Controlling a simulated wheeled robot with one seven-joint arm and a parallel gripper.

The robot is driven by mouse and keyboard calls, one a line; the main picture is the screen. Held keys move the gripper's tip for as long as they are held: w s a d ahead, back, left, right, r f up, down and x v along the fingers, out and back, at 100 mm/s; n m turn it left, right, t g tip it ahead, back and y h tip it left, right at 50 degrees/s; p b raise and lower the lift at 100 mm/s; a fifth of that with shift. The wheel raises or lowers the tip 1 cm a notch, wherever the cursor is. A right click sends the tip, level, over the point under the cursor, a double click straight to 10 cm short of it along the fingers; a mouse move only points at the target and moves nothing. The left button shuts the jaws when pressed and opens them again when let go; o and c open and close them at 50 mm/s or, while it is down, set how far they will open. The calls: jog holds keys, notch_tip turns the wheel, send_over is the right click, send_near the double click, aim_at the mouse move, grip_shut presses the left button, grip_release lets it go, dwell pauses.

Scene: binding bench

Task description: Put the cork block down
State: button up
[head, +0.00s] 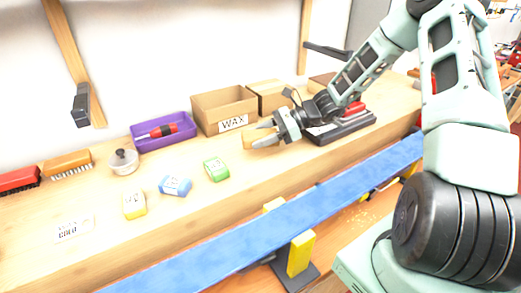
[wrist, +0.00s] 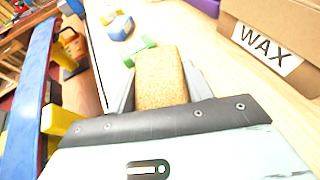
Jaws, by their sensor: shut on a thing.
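The cork block (wrist: 160,78) is tan and speckled, and it sits between the two fingers of my gripper (wrist: 158,85) in the wrist view. The fingers are shut on its sides. In the head view my gripper (head: 262,137) is over the wooden bench, in front of the WAX box, with the block (head: 249,140) showing only partly behind the fingers. I cannot tell whether the block touches the bench top (head: 190,210).
A cardboard box marked WAX (head: 224,108) stands behind my gripper. A purple tray (head: 163,132) is left of it. Green (head: 216,168), blue (head: 175,186) and yellow (head: 134,205) blocks lie on the bench. A blue beam (head: 270,232) runs along the front. Bare bench lies between blocks and beam.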

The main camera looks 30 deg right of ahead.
aim_at(261, 156)
jog(key=shift+f, duration=2.3)
jog(key=shift+f, duration=0.15)
jog(key=o, duration=1)
